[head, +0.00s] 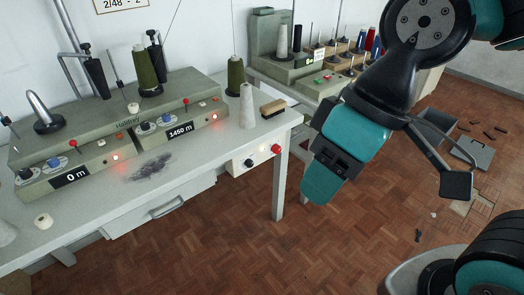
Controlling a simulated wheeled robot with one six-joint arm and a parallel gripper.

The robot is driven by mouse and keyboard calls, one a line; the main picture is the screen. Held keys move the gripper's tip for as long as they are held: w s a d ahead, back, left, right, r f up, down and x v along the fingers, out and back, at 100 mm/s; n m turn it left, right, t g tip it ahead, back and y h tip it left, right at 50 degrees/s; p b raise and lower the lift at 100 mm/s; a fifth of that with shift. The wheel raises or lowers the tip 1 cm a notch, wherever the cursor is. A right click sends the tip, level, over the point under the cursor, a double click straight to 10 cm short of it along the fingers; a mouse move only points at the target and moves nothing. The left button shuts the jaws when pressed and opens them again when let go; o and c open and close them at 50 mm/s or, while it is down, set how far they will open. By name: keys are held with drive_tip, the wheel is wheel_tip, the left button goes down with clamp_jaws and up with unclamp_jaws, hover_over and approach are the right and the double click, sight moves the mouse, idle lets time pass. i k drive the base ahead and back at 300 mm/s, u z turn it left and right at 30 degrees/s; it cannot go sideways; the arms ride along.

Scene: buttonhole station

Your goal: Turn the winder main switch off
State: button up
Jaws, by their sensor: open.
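The grey-green winder (60,166) stands on the white table, with two display panels reading 0 m and 1450 m. Red lamps glow beside both displays. A cream control box (262,161) sits under the table's front right edge, with a black knob (250,163) and a red knob (277,149). No label is readable on it, so I cannot tell which control is the main switch or its position. My gripper (321,184) hangs right of the control box, above the floor, apart from it and open with nothing visible between its teal fingers.
A white cone (247,107) and a brush (273,107) stand at the table's right end. Grey lint (152,167) lies mid-table. A second machine (282,62) with spools stands behind. An open grey box (436,128) and scattered bits lie on the right floor. Parquet before the table is clear.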

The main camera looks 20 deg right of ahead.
sight(276, 148)
drive_tip(key=k, duration=0.5)
drive_tip(key=u, duration=1)
drive_tip(key=i, duration=0.75)
drive_tip(key=z, duration=0.9)
